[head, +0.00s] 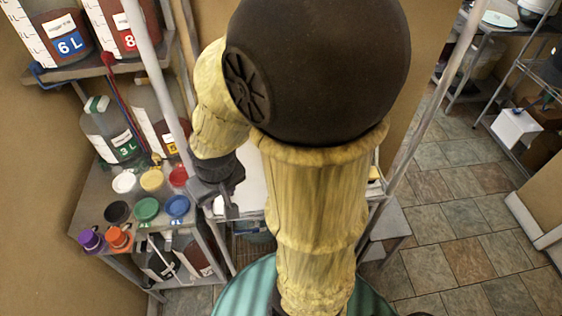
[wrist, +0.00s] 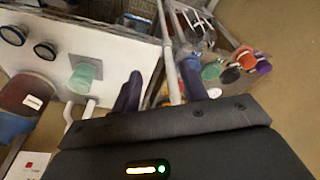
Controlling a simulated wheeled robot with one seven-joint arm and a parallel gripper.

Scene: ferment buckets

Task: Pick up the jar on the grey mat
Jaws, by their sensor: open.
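In the wrist view a small green jar (wrist: 82,77) stands on a grey mat (wrist: 97,65) on a white tabletop (wrist: 120,50). My gripper (wrist: 161,68) is open and empty, with its two dark fingers apart. The jar is to the left of the fingers and apart from them. In the head view my gripper (head: 226,210) hangs near the left edge of the white tabletop (head: 250,180). My arm hides most of that tabletop, and I cannot make out the jar or mat there.
Two dark round-topped items (wrist: 45,50) sit left of the mat. A metal post (head: 150,60) stands close to my gripper. The left rack holds coloured lids (head: 147,208) and large bottles (head: 108,130). Tiled floor (head: 470,200) is open at right.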

